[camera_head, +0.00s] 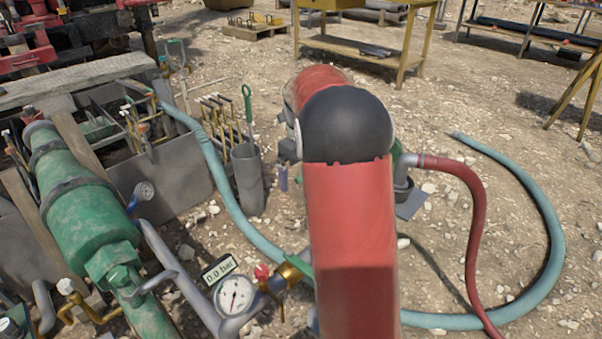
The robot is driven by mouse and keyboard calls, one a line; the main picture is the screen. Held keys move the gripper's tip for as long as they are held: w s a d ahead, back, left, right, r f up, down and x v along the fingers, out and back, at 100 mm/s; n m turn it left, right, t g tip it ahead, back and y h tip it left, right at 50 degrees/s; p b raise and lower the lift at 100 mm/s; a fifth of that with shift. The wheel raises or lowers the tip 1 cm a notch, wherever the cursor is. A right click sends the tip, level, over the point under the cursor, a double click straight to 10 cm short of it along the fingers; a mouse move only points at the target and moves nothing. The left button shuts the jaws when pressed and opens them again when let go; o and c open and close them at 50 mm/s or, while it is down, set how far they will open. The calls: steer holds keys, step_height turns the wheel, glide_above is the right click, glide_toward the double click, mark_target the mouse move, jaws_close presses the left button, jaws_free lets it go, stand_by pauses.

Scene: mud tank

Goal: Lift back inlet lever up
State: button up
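My red arm with a black joint cap fills the middle of the view and hides what lies behind it. My gripper is not in view. I cannot make out the back inlet lever for certain. A pipe run at the bottom centre carries a round gauge (234,296) with a "0.0 bar" display (219,269). Beside it are a small red handle (262,272) and a brass fitting (290,273). A bit of green (299,264) shows against my arm's left edge, partly hidden; I cannot tell whether it is a lever.
A large green cylinder (82,205) lies on the left beside grey bins with tools. A grey tube holder (247,180) stands upright. A blue hose (552,235) and a red hose (474,235) curve over the gravel at right. A yellow table (360,50) stands behind.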

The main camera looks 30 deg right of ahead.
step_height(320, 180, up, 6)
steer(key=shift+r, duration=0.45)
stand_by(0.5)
